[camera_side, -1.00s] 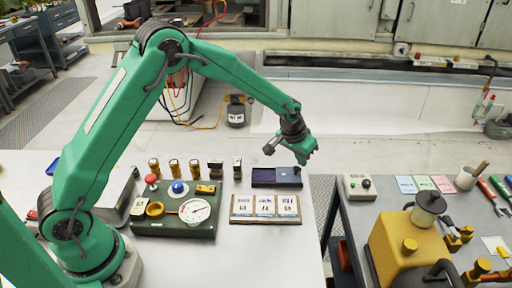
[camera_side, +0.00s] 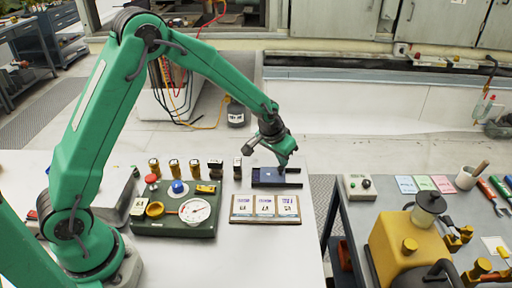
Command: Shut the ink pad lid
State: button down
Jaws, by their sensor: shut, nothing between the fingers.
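The ink pad (camera_side: 259,183) is a flat dark case on the white table, behind the row of three printed cards. Its dark blue lid panel lies over the left part of the case. At the right, two dark rails (camera_side: 294,185) stick out with light table showing between them. My gripper (camera_side: 285,163) is shut and empty, pointing down at the right part of the lid. Its tips are at or just above the case; I cannot tell whether they touch.
A card board (camera_side: 265,219) lies in front of the pad. Several stamps (camera_side: 215,169) stand to its left, behind a green panel (camera_side: 172,229) with buttons and a dial. A second table with a yellow machine (camera_side: 408,245) is at the right.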

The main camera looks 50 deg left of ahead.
aim_at(274, 170)
jog(key=shift+s+a, duration=0.9)
jog(key=shift+s, duration=0.1)
jog(key=shift+w, duration=0.1)
jog(key=shift+w+r, duration=0.2)
jog(key=shift+w, duration=0.8)
jog(key=shift+w+r, duration=0.2)
jog(key=shift+w, duration=0.8)
jog(key=v, duration=1)
jog(key=shift+d, duration=0.15)
jog(key=shift+s+r, duration=0.1)
jog(key=shift+s, duration=0.05)
